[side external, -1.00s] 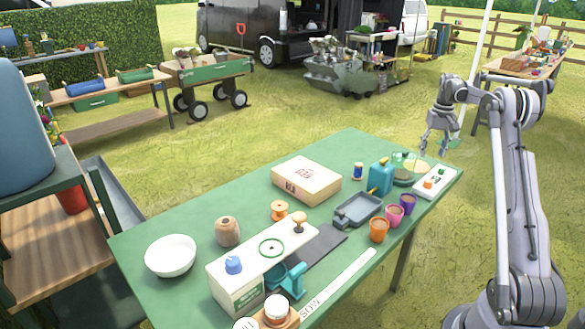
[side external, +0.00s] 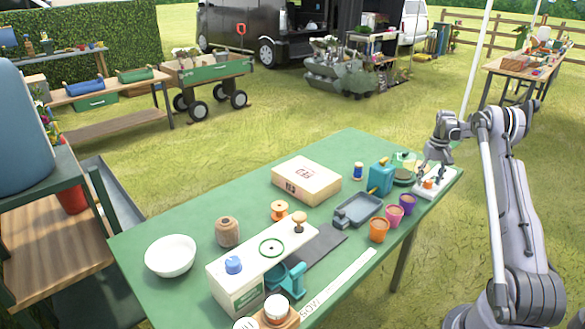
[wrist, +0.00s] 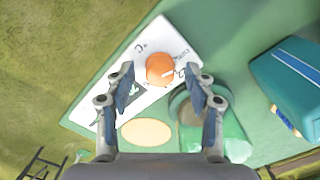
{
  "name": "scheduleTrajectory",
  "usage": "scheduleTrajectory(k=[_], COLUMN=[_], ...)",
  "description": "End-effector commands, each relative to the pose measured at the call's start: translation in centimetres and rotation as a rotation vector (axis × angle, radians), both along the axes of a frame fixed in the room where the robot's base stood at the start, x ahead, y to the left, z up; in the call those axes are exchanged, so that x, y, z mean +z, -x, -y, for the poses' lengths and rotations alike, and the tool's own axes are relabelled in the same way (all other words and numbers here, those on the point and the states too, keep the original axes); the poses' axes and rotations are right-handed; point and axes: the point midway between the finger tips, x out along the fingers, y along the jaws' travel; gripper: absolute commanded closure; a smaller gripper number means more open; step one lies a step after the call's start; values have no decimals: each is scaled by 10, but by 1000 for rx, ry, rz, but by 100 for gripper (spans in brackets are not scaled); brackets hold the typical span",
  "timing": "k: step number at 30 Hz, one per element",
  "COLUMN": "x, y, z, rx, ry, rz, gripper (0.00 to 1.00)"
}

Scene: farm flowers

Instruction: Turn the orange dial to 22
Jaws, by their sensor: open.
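The orange dial (wrist: 160,69) sits on a white panel (wrist: 125,62) near the table's far right corner. In the side view the orange dial (side external: 428,184) shows small on the white panel (side external: 438,187). A pale pointer mark shows on the dial's right side in the wrist view; the numbers around it are too small to read. My gripper (wrist: 162,82) is open, with its fingers on either side of the dial in the wrist view. In the side view my gripper (side external: 432,172) is low over the panel. I cannot tell whether a finger touches the dial.
A teal can (side external: 381,176) and a green-lidded round container (side external: 404,170) stand left of the panel. Purple (side external: 408,204), pink (side external: 394,215) and orange (side external: 378,229) pots stand nearer the front. A grey tray (side external: 358,210) lies beside them. Grass lies past the table's right edge.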

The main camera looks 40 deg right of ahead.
Motion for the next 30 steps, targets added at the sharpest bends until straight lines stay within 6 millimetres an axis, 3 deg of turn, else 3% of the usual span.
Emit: scheduleTrajectory(k=[9,11,15,30], x=[-3,-3,-3,-3], y=[0,0,0,0], z=[0,0,0,0], rx=[0,0,0,-92], ry=[0,0,0,0], rz=[0,0,0,0], gripper=[45,60,100,100])
